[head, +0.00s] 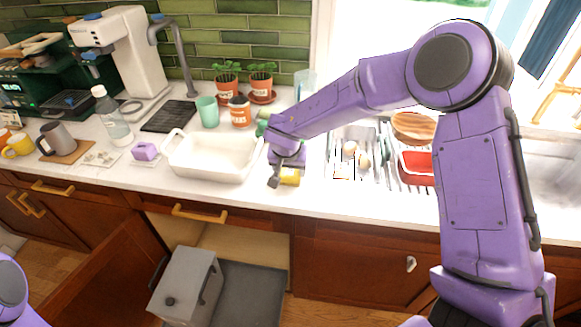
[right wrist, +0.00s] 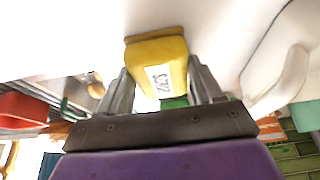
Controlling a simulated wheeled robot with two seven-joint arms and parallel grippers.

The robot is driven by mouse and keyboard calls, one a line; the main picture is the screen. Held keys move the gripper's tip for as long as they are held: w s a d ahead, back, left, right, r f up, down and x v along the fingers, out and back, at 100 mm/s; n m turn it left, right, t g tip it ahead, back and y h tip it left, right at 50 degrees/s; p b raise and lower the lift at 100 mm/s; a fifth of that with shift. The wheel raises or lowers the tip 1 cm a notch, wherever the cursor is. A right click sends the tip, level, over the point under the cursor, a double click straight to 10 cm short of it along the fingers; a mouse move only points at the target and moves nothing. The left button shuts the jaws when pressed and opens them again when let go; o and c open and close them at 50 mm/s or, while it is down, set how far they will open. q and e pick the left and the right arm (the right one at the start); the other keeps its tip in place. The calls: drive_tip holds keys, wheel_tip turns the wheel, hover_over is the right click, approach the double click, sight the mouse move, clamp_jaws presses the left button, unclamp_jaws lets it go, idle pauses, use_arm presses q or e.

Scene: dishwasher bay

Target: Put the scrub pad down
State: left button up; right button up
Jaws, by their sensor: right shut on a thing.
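The scrub pad (head: 291,177) is a small yellow block. In the right wrist view the pad (right wrist: 158,58) shows a yellow face with a white printed label, and some green shows behind it. My right gripper (head: 280,180) is shut on it, with one finger at each side. The gripper points down near the counter's front edge, just right of the white basin. I cannot tell whether the pad touches the counter. My left gripper is out of view.
The white basin (head: 181,168) stands left of my right gripper. A dish rack (head: 382,178) with a red dish (head: 416,168) and a wooden round (head: 412,127) is to the right. A purple item (head: 145,151) and a bottle (head: 112,118) stand farther left. Bare counter (head: 310,195) lies near the gripper.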

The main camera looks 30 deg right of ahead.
drive_tip(key=shift+s+r, duration=0.1)
drive_tip(key=o, duration=0.9)
drive_tip(key=shift+f, duration=0.2)
drive_tip(key=shift+o, duration=0.2)
drive_tip(key=shift+r, duration=0.1)
drive_tip(key=v, duration=1.2)
drive_tip(key=shift+b, duration=0.4)
drive_tip(key=shift+r, duration=0.1)
